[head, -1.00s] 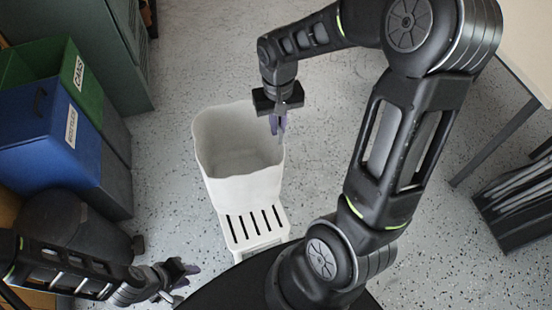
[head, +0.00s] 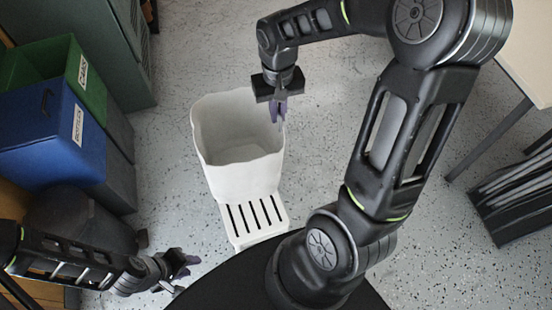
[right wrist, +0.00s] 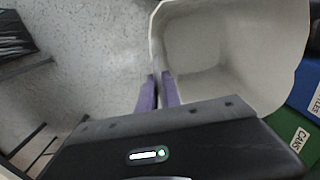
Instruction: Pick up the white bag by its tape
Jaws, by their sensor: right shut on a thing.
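The white bag (head: 238,178) stands open-topped in the middle of the head view, its mouth facing up and looking empty. My right gripper (head: 278,112) is at the bag's right rim, with its purple fingers pointing down. In the right wrist view the fingers (right wrist: 158,92) are close together on the rim of the bag (right wrist: 235,50), shut on its edge. I cannot make out the tape apart from the white rim. My left gripper (head: 184,274) is low at the left, open and empty, away from the bag.
A white slotted stool (head: 246,241) is under or just in front of the bag. A blue bin (head: 50,135) and a green bin (head: 88,90) stand at the left. A table (head: 528,60) and a dark rack (head: 515,195) are at the right. Speckled floor is clear behind the bag.

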